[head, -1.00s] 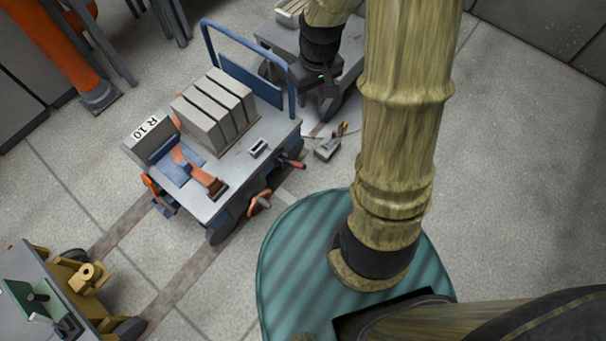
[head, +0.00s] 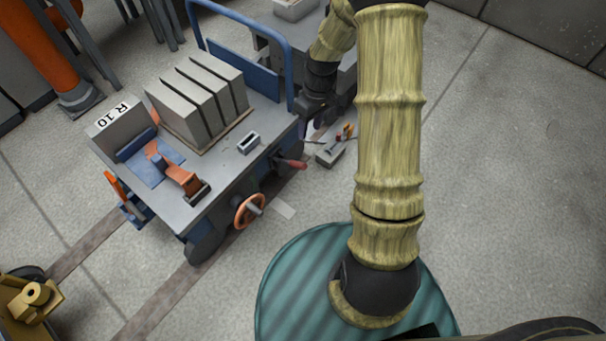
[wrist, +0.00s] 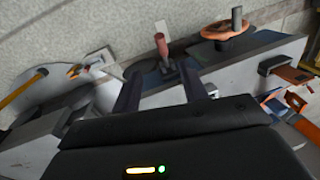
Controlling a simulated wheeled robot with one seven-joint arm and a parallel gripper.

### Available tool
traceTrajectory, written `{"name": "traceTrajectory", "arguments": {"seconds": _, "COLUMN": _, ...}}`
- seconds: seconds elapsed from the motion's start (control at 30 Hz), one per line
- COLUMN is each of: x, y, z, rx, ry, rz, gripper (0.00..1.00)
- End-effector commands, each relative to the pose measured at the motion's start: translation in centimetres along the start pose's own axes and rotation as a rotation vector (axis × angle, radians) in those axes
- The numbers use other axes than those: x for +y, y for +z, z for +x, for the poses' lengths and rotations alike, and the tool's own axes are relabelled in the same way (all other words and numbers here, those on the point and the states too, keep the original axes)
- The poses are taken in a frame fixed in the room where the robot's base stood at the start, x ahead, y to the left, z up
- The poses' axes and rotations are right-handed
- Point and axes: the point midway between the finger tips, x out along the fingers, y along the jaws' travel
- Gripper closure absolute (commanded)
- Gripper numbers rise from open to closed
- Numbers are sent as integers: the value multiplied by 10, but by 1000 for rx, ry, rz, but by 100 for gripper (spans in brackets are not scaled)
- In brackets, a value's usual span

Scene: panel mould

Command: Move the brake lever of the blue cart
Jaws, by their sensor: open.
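The blue cart (head: 222,180) has a grey top and a blue rail, and stands left of centre in the head view. A lever with a red grip (head: 290,163) sticks out from its near right side; the same red grip (wrist: 161,46) shows in the wrist view. My gripper (head: 304,118) is by the cart's right corner, behind the lever in the head view, its fingers small and dark. In the wrist view my gripper (wrist: 162,68) is open and empty. The lever shows between and beyond its fingertips, seemingly apart from them.
An orange handwheel (head: 249,210) is beside the lever. Grey blocks (head: 197,105) and an orange lever (head: 183,179) are on the cart top. A grey tool box (head: 330,154) lies on the floor to the right. A second cart (head: 268,42) stands behind. Floor at right is clear.

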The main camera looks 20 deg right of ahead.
Motion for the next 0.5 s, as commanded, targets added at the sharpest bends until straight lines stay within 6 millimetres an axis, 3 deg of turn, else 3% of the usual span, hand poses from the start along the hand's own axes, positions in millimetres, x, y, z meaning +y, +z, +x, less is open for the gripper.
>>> {"name": "traceTrajectory", "arguments": {"seconds": 0.5, "x": 1, "y": 0, "z": 11, "rx": -2, "ry": -4, "rz": -4, "gripper": 57}}
